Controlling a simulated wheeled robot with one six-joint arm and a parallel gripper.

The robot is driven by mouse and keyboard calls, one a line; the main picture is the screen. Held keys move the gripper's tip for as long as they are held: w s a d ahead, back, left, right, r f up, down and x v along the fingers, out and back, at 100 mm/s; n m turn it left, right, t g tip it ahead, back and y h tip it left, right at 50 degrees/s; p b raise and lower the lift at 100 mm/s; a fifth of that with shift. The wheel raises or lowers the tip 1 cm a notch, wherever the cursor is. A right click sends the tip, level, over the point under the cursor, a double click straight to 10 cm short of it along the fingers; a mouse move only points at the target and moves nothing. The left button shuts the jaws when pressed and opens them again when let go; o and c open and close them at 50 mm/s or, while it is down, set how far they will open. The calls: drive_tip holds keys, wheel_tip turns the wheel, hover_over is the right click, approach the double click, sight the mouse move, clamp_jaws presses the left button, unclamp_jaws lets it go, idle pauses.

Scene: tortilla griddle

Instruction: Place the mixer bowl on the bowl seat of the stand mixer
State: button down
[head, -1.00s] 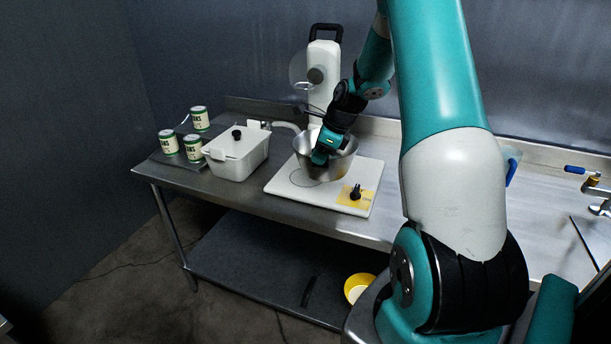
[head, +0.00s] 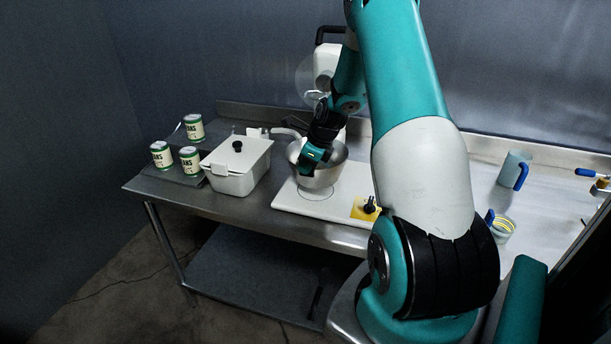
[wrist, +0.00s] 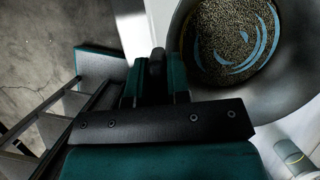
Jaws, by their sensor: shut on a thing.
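The metal mixer bowl (head: 322,179) is over the white base (head: 293,203) of the stand mixer. A thin ring, the bowl seat (head: 316,195), shows partly on the base just in front of and below the bowl. I cannot tell if the bowl touches the base. My gripper (head: 309,163) is shut on the bowl's near-left rim. In the wrist view the bowl (wrist: 286,98) fills the upper right, with a speckled, blue-streaked surface inside, and my gripper (wrist: 156,72) is at its left wall. The mixer's white column (head: 326,60) stands behind, partly hidden by my arm.
A black knob (head: 370,205) on a yellow plate sits at the base's front right. A white lidded container (head: 238,182) is left of the mixer, with several green-and-white cans (head: 190,160) beyond it. A blue-handled mug (head: 514,168) stands on the right of the steel table.

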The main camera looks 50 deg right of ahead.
drive_tip(key=shift+f+p, duration=0.65)
drive_tip(key=shift+f, duration=1.55)
drive_tip(key=shift+f, duration=0.2)
drive_tip(key=c, duration=1.1)
unclamp_jaws()
drive_tip(key=shift+o, duration=0.2)
drive_tip(key=shift+r, duration=0.15)
